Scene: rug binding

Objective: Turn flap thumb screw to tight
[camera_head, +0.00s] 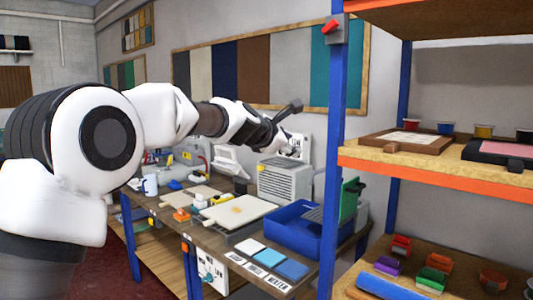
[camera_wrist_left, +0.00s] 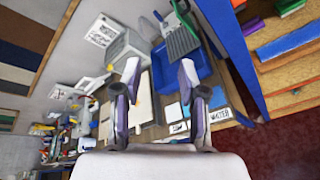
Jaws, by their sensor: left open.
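My left gripper (camera_head: 288,122) is raised over the back part of the workbench, in front of the wall panel, and apart from everything on the bench. In the left wrist view my left gripper (camera_wrist_left: 160,88) shows two spread fingers with nothing between them. I cannot make out a flap or a thumb screw in either view; it is hidden or too small to tell. A grey box with a slatted front (camera_head: 285,183) stands on the bench below the gripper. My right gripper is not in view.
The workbench (camera_head: 215,240) holds a blue tray (camera_head: 292,232), a pale board (camera_head: 236,211), and white, light blue and blue swatches (camera_head: 269,257) at its front edge. A shelf rack with a blue post (camera_head: 333,180) stands close on the right. Several small items crowd the bench's left end.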

